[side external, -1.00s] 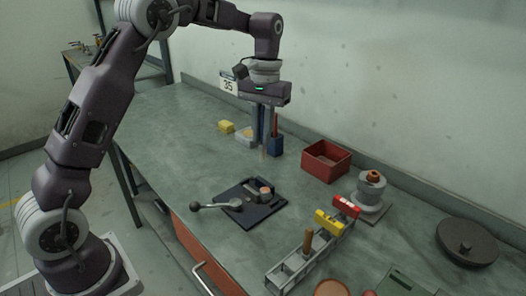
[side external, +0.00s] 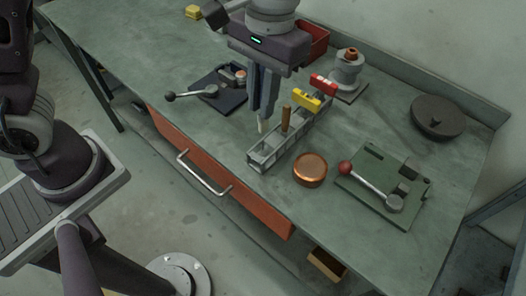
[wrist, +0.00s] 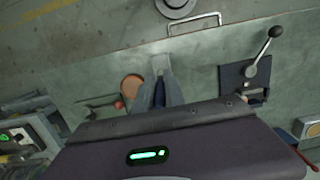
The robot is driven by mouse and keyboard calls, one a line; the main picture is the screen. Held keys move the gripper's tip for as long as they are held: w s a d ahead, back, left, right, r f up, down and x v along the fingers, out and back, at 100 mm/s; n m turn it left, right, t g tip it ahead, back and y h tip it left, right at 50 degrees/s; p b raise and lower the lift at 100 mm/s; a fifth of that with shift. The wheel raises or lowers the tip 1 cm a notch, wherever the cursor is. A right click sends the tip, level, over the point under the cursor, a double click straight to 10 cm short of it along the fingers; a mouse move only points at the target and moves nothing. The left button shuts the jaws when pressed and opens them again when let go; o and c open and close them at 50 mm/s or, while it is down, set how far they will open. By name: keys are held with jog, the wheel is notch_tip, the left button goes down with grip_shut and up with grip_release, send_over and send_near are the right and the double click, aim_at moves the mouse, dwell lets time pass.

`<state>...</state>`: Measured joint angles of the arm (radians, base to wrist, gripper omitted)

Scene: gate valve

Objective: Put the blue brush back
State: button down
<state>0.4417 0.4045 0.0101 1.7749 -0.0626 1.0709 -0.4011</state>
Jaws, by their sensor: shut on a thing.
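My gripper (side external: 262,112) points down and is shut on a slim blue brush, mostly hidden between the fingers. Its pale tip (side external: 263,126) shows below them in the side view. In the wrist view a dark blue handle (wrist: 160,94) shows between the fingers. The long grey rack (side external: 264,157) stands on the bench, its near-left compartments empty. In the side view the tip appears beside the rack's left edge; I cannot tell its height. A brown-handled upright tool (side external: 285,119), a yellow piece (side external: 307,101) and a red piece (side external: 323,85) sit along the rack.
A copper round dish (side external: 310,170) lies right of the rack, near a green plate (side external: 370,195) with a red-knobbed lever. A dark plate with a lever (side external: 225,92) is left. A spool-like part (side external: 346,72) and red bin (side external: 312,40) stand behind.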

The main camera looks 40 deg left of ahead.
aim_at(263, 131)
notch_tip(263, 131, down, 10)
jog(key=shift+s+r, duration=0.1)
jog(key=shift+r, duration=0.15)
jog(key=shift+f, duration=0.15)
jog(key=c, duration=1.4)
grip_release()
